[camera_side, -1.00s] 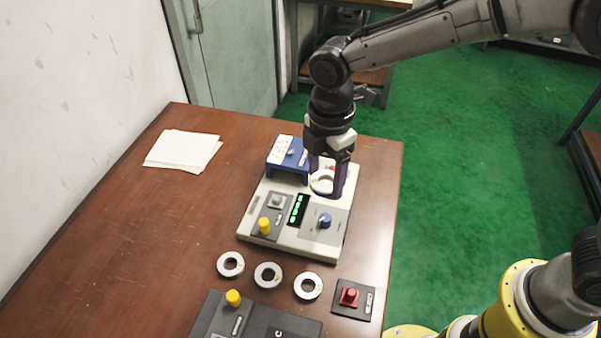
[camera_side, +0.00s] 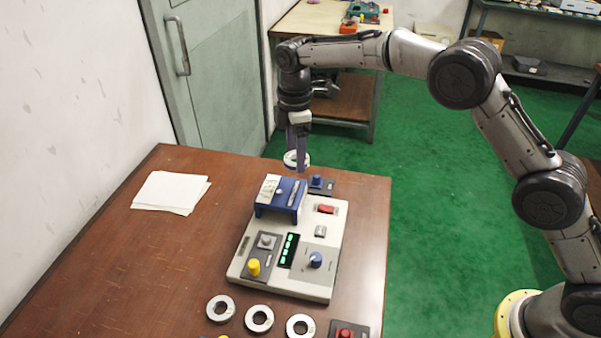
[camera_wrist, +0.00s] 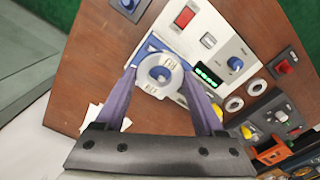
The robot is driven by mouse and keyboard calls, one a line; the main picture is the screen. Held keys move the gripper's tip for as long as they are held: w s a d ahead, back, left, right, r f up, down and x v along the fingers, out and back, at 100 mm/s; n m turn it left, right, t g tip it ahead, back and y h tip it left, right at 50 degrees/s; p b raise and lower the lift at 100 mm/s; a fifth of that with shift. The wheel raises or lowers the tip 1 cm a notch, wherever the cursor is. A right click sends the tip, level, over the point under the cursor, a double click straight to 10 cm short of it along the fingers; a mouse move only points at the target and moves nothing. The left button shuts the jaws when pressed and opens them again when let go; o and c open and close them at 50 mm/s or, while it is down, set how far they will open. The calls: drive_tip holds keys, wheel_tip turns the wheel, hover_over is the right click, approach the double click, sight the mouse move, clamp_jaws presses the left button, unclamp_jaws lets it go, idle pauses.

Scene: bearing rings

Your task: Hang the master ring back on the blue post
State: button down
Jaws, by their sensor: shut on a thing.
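In the wrist view, the ring (camera_wrist: 151,88) sits between the fingertips (camera_wrist: 158,74). The blue post (camera_side: 316,181) stands on a small dark plate at the back of the table, right of and below the ring in the side view. It also shows at the top edge of the wrist view (camera_wrist: 127,4). The ring is held up in the air, apart from the post.
A white gauge unit (camera_side: 300,283) with a blue bridge (camera_side: 289,197), red switch (camera_side: 327,209) and knobs stands in front of the post. Loose rings (camera_side: 259,318) lie nearer the front.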

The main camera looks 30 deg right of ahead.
sight(316, 176)
drive_tip(key=shift+m, duration=0.9)
drive_tip(key=w+d+f, duration=0.1)
drive_tip(key=d+f, duration=0.1)
drive_tip(key=d, duration=0.1)
drive_tip(key=w+d+f, duration=0.2)
drive_tip(key=d, duration=0.1)
drive_tip(key=w+d+f, duration=0.2)
drive_tip(key=d+f, duration=0.1)
drive_tip(key=shift+w+f, duration=0.1)
drive_tip(key=shift+w, duration=0.05)
drive_tip(key=shift+d+f, duration=0.3)
drive_tip(key=shift+f, duration=1.9)
drive_tip(key=shift+f, duration=1.75)
unclamp_jaws()
drive_tip(key=shift+r, duration=3.75)
